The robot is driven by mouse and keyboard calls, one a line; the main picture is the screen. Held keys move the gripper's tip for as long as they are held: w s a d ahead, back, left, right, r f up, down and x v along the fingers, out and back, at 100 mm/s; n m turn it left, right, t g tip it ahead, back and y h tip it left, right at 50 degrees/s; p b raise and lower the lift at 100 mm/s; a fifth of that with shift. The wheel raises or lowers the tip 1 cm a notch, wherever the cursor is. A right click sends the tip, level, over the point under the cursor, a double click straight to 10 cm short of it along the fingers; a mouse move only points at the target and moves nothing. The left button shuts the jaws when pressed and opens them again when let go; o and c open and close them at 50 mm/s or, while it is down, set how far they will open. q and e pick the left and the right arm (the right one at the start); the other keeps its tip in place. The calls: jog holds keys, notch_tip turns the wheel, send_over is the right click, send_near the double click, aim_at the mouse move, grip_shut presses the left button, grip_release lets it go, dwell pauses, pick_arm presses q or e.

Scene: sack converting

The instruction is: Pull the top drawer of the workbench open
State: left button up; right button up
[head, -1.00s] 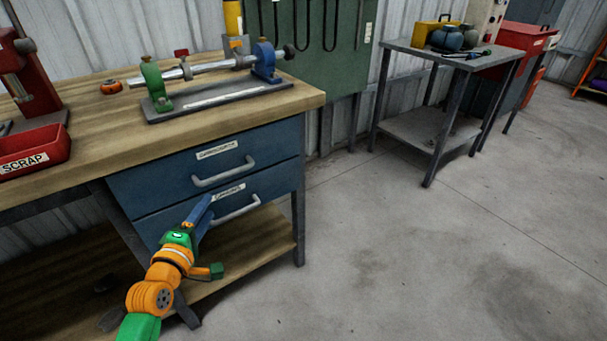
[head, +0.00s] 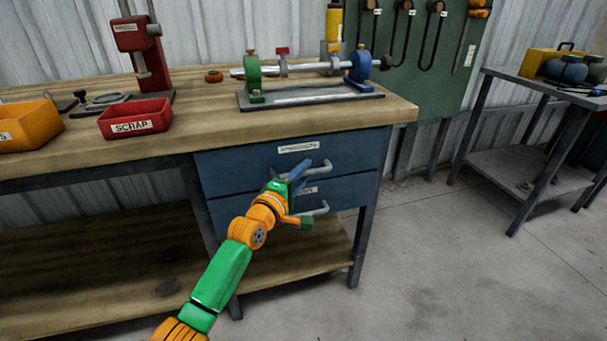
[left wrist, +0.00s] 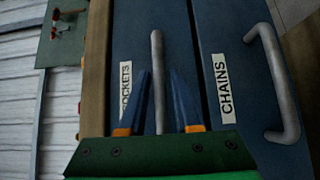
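The workbench's top drawer (head: 230,163) is blue and shut, with a white label. Its grey bar handle is mostly hidden behind my gripper in the head view. In the left wrist view the top drawer's label reads SOCKETS, and its handle (left wrist: 157,50) runs between my blue fingers. My left gripper (head: 300,172) is open, with a finger on each side of that handle and small gaps visible. The lower drawer (head: 345,194), labelled CHAINS (left wrist: 223,88), is also shut, its handle (left wrist: 275,80) to the right in the wrist view. My right gripper is not in view.
The wooden benchtop (head: 200,130) carries a red scrap bin (head: 135,118), a yellow bin (head: 28,125) and a shaft fixture (head: 310,95). A lower shelf (head: 100,260) lies beneath. A grey side table (head: 530,170) stands right. The floor (head: 430,270) between is clear.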

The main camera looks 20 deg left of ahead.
pick_arm(q)
grip_shut()
dwell(1.2)
